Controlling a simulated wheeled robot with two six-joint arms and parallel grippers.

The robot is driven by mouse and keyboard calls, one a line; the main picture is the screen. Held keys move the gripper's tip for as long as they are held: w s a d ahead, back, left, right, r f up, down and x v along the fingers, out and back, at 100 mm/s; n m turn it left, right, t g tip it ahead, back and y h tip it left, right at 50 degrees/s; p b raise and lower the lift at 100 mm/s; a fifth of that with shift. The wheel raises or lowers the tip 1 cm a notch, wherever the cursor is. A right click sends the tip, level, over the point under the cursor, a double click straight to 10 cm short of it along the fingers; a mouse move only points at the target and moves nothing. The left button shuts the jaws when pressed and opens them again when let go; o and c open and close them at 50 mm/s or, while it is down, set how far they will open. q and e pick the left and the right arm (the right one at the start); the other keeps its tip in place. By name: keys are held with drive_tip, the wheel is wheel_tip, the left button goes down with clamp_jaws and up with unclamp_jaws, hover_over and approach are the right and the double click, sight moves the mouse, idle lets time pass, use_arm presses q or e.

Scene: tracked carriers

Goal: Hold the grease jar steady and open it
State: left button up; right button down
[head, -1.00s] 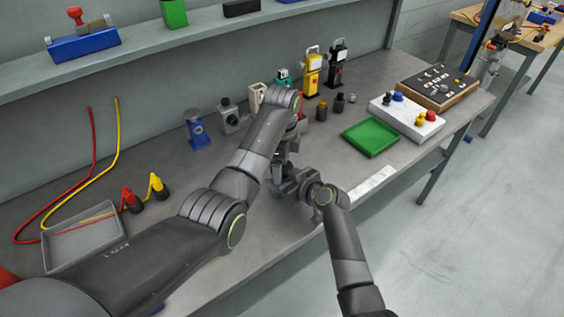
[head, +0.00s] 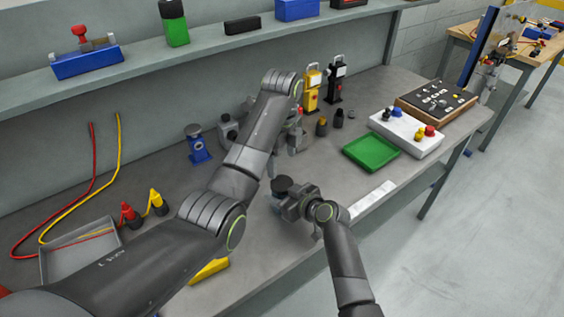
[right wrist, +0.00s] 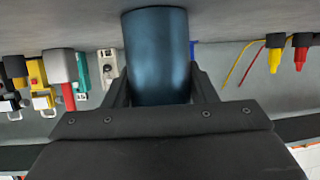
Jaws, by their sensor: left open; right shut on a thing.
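The grease jar shows in the right wrist view as a dark blue cylinder (right wrist: 157,55) between the jaws. In the head view only its dark round top (head: 283,184) shows clearly, at the right gripper. My right gripper (head: 287,195) is shut on the jar near the bench's front edge. My left gripper (head: 295,142) is open, behind the jar and apart from it, partly hidden by its own arm. I cannot tell whether the dark top is a separate lid, or whether the jar touches the bench.
A green tray (head: 371,153) and a white button box (head: 407,133) lie to the right. Yellow (head: 311,90) and black (head: 334,80) devices stand behind. A blue stand (head: 198,147) is left of my left arm. A grey tray (head: 75,262) lies far left.

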sight(282, 183)
use_arm(q)
wheel_tip(282, 183, down, 8)
drive_tip(key=shift+r, duration=0.15)
drive_tip(key=shift+c, duration=0.2)
drive_tip(key=c, duration=0.9)
drive_tip(key=shift+n, duration=1.7)
drive_tip(key=shift+c, duration=0.3)
drive_tip(key=o, duration=1.1)
drive_tip(key=shift+r, duration=0.1)
